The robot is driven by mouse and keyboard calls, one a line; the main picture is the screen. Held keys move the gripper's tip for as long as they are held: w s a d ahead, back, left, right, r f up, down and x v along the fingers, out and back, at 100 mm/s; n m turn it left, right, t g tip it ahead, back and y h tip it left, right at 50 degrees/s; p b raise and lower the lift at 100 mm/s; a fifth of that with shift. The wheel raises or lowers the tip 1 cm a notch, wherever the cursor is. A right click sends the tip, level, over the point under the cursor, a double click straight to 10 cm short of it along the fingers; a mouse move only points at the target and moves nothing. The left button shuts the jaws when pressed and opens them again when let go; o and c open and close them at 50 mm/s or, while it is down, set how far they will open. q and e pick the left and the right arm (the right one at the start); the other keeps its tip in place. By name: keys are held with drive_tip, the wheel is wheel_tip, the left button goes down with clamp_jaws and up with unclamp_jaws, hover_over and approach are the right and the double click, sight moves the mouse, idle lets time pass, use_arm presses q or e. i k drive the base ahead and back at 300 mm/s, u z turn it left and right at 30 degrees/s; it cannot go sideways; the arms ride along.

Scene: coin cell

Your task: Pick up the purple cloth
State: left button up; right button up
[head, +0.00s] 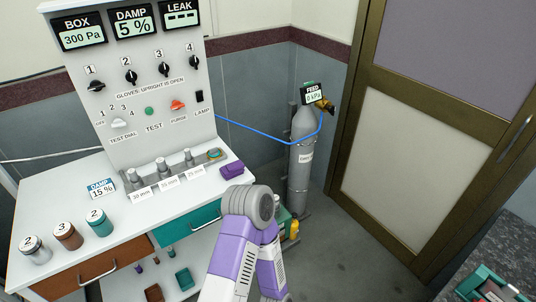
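The purple cloth (232,170) lies as a small folded block on the white bench top (170,212), near its right end. One of my arms rises from the bottom of the head view, and its bent grey joint is just below and right of the cloth in the picture. Neither of my grippers shows in this view. Nothing visible is holding the cloth.
Three numbered jars, silver (35,251), brown (68,236) and teal (99,222), stand at the bench's left. Metal posts with size labels (163,170) stand behind the cloth's left. A grey gas cylinder (302,165) with a blue hose is to the right.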

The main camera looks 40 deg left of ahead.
sight(234, 169)
drive_tip(key=u, duration=0.55)
drive_tip(key=i, duration=1.1)
drive_tip(key=u, duration=0.9)
